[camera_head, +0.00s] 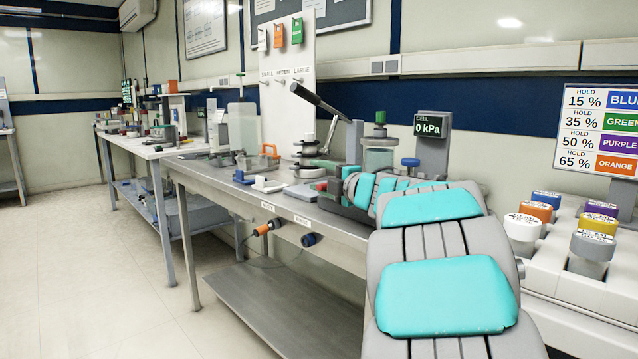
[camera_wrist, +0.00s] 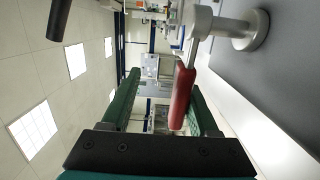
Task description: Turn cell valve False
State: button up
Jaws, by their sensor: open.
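In the wrist view a red lever handle (camera_wrist: 182,96) joins a pale grey post and round flange (camera_wrist: 245,32); I take it for the cell valve lever, though no label shows. My gripper (camera_wrist: 162,80) is open. Its two green fingers stand apart, and the handle appears between them, close to the right finger. Whether it touches that finger I cannot tell. In the head view the clear cell (camera_head: 379,158) with a green top stands behind my arm. Its display (camera_head: 432,126) reads 0 kPa. My arm hides much of the bench around my gripper there.
A long black-handled lever (camera_head: 318,102) rises over the metal bench (camera_head: 205,180). A blue knob (camera_head: 410,162) is beside the cell. An orange-handled item (camera_head: 268,151) lies further left. Capped containers (camera_head: 590,240) stand at right. The floor at left is clear.

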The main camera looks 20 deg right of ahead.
jog(key=s+a+r, duration=0.1)
jog(key=s+a, duration=0.1)
jog(key=s, duration=0.6)
jog(key=s+a+r, duration=0.2)
jog(key=s, duration=0.5)
jog(key=shift+s+r+b, duration=0.15)
jog(key=shift+s+b, duration=0.2)
jog(key=shift+b, duration=0.1)
jog(key=shift+d, duration=0.1)
